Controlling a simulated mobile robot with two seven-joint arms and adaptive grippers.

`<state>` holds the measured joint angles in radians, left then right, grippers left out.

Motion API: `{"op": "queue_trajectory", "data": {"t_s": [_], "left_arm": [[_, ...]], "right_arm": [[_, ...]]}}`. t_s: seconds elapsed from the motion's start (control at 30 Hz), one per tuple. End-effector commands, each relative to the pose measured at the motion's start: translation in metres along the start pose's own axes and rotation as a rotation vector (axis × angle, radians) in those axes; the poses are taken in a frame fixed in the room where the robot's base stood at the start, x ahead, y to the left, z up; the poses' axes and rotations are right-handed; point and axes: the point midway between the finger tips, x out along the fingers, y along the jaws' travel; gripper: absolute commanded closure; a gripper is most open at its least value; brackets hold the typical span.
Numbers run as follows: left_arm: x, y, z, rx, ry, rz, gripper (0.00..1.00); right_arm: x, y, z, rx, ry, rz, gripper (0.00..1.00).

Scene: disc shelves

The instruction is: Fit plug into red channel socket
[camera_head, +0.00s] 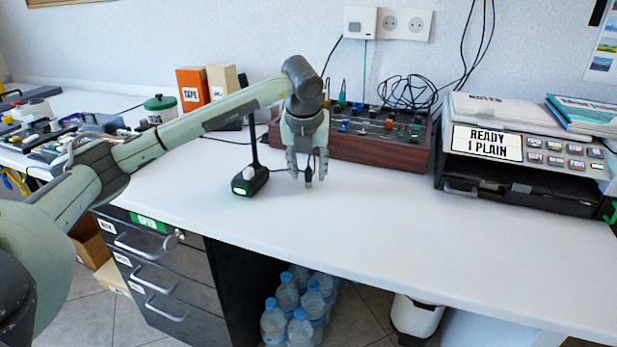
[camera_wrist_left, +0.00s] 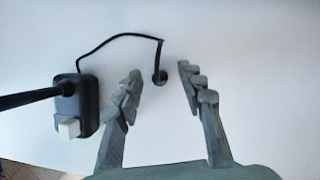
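A small black plug (camera_wrist_left: 160,77) on a thin black cable shows in the left wrist view between the fingers of my left gripper (camera_wrist_left: 158,85), with a gap on both sides. In the head view my left gripper (camera_head: 308,172) points down above the white desk, and the dark plug (camera_head: 309,174) shows between its fingertips. The gripper is open. A wood-sided panel (camera_head: 365,150) with several coloured knobs and plugs stands behind it. My forearm and wrist hide its left part. I cannot make out a red channel socket. My right gripper is out of view.
A black device (camera_head: 250,182) with a green light and an upright stem stands just left of the gripper. A printer (camera_head: 525,165) stands at the right, and boxes (camera_head: 193,88) at the back left. The desk's front middle (camera_head: 400,240) is clear.

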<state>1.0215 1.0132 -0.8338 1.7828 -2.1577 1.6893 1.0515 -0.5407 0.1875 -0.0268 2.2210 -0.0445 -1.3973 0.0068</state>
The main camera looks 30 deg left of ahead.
Motion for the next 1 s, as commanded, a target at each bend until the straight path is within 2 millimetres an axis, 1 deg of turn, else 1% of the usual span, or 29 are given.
{"op": "queue_trajectory", "data": {"t_s": [0.07,0.1,0.4,0.67,0.77,0.87,1.0], "left_arm": [[0.000,0.000,0.000,0.000,0.000,0.000,0.61],[0.000,0.000,0.000,0.000,0.000,0.000,0.63],[-0.001,0.000,0.000,0.000,0.000,-0.001,1.00],[-0.001,0.000,0.000,0.000,0.000,-0.001,1.00],[-0.008,-0.001,0.003,-0.001,-0.001,-0.002,1.00],[-0.022,-0.001,0.010,-0.002,-0.004,-0.004,1.00],[-0.050,-0.001,0.021,0.000,-0.004,-0.005,1.00]], "right_arm": [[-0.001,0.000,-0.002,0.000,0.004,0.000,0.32],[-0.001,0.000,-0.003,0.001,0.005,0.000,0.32],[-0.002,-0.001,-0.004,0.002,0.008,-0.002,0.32],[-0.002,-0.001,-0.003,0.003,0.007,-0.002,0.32],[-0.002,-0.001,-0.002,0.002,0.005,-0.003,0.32],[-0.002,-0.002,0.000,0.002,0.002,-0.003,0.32],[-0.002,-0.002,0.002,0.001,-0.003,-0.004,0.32]]}}
